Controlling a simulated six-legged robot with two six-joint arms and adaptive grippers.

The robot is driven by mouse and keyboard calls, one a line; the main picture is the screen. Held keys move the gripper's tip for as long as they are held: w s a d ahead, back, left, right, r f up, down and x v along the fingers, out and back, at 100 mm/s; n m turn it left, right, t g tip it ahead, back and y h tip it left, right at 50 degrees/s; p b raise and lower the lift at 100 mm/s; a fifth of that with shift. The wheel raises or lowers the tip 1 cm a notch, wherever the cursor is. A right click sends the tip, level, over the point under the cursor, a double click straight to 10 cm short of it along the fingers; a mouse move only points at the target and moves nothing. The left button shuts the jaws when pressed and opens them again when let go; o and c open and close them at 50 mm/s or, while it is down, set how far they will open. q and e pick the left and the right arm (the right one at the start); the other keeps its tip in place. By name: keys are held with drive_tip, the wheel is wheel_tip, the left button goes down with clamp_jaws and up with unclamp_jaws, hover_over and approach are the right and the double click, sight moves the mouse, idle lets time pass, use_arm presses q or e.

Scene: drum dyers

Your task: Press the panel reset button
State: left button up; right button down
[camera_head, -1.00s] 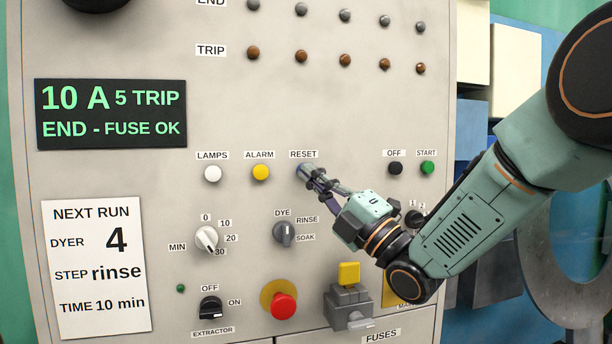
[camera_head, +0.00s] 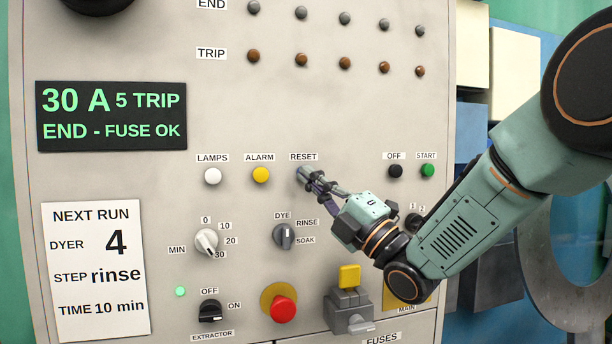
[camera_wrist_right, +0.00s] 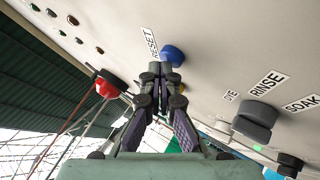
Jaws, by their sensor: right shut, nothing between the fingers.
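The control panel (camera_head: 240,120) faces me. The RESET label (camera_head: 303,157) sits above the reset button, which my right gripper (camera_head: 305,180) mostly covers in the head view. In the right wrist view the blue reset button (camera_wrist_right: 173,55) shows just beyond the tips of my right gripper (camera_wrist_right: 159,70), by its RESET label. The fingers are shut with nothing between them. I cannot tell if the tips touch the button. The display (camera_head: 110,115) reads "30 A 5 TRIP" and "END - FUSE OK". My left gripper is out of view.
A yellow alarm button (camera_head: 260,174) is left of reset, with a white lamps button (camera_head: 212,175) beyond. Black off (camera_head: 395,171) and green start (camera_head: 427,170) are to the right. Below are a dye selector (camera_head: 284,235), a red mushroom button (camera_head: 283,308) and a lever switch (camera_head: 348,310).

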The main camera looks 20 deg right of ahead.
drive_tip(key=shift+w, duration=0.15)
idle(0.5)
drive_tip(key=shift+s+d+b, duration=0.1)
drive_tip(key=shift+s+b, duration=0.45)
drive_tip(key=shift+s, duration=0.35)
drive_tip(key=shift+s, duration=0.1)
drive_tip(key=shift+s+b, duration=1)
drive_tip(key=shift+s, duration=1.35)
drive_tip(key=shift+d, duration=0.1)
